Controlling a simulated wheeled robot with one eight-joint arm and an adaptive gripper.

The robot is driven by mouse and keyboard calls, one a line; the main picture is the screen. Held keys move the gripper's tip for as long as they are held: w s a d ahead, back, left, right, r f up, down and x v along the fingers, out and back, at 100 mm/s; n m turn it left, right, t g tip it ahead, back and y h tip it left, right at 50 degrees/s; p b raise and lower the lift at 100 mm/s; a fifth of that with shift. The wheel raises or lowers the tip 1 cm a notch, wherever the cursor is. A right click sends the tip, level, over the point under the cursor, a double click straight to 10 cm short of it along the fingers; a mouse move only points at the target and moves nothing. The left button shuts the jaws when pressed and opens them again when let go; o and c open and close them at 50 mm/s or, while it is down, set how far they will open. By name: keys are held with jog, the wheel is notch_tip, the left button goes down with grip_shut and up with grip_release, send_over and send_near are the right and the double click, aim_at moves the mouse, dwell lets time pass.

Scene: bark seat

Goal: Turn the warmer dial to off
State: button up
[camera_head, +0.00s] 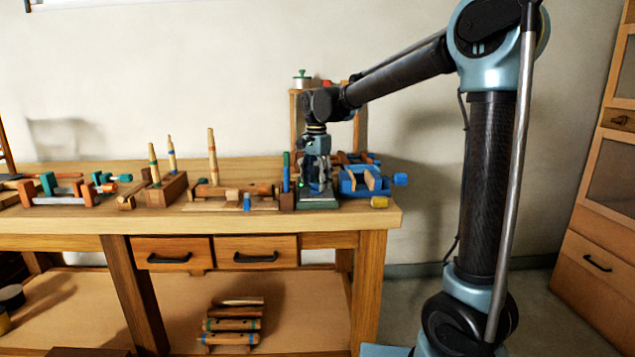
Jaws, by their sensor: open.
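My gripper (316,180) points down at the right part of the workbench (120,222), and its jaws are open. It is directly above or against a small grey-green base (318,203) near the bench's front edge. This base may be the warmer, but I cannot tell for certain. No dial can be made out, and my gripper covers much of this spot. Whether the fingers touch anything is too small to tell.
A blue clamp-like tool (362,182) stands close on the right, with a yellow piece (379,202) in front. Wooden blocks and upright sticks (212,158) crowd the left. A wooden rack (295,120) with a green-topped pot (302,79) stands behind.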

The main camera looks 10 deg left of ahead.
jog(key=c, duration=1)
jog(key=shift+c, duration=0.2)
